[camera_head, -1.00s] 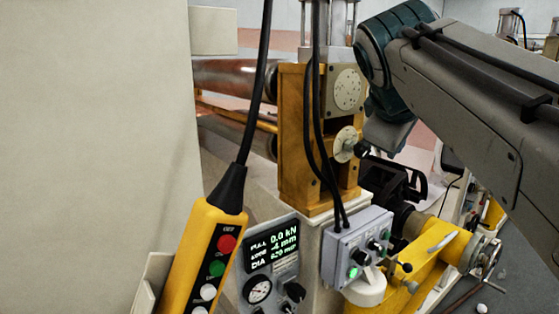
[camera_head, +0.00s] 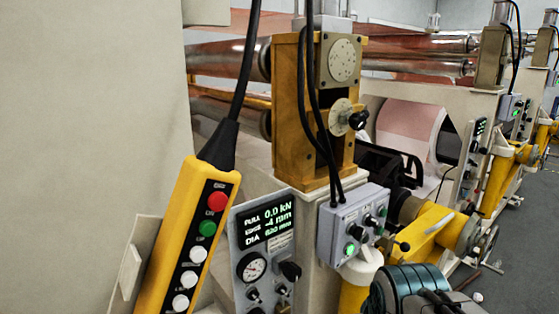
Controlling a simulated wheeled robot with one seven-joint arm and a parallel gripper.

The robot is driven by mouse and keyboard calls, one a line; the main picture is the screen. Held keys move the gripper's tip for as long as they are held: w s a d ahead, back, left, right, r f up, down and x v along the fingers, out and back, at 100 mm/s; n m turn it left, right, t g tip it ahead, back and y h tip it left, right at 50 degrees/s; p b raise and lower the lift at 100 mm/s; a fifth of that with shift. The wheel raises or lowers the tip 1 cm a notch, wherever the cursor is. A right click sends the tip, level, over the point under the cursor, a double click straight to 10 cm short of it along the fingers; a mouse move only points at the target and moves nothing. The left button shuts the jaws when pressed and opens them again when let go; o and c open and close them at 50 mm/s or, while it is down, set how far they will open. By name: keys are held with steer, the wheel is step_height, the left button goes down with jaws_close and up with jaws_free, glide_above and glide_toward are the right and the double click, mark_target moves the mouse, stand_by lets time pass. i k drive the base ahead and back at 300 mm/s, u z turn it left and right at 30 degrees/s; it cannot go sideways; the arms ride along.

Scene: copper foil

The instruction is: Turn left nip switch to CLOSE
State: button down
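A grey switch box (camera_head: 354,223) with several black knobs and a lit green lamp (camera_head: 349,249) sits at the front of the yellow nip stand (camera_head: 313,125). The lettering on the box is too small to read, so I cannot tell which knob is the left nip switch or its setting. My gripper is not in view.
A yellow pendant (camera_head: 188,245) hangs on the left in front of a pale panel (camera_head: 95,110). A display panel (camera_head: 266,255) reads 0.0 kN, -4 mm and 620 mm. Copper rollers (camera_head: 228,60) lie behind. A yellow arm (camera_head: 428,231) with a handwheel is at right.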

mark_target(358, 232)
steer(key=u, duration=3.95)
steer(key=k, duration=2.75)
steer(key=z, duration=1.8)
steer(key=i, duration=0.5)
steer(key=u, duration=0.05)
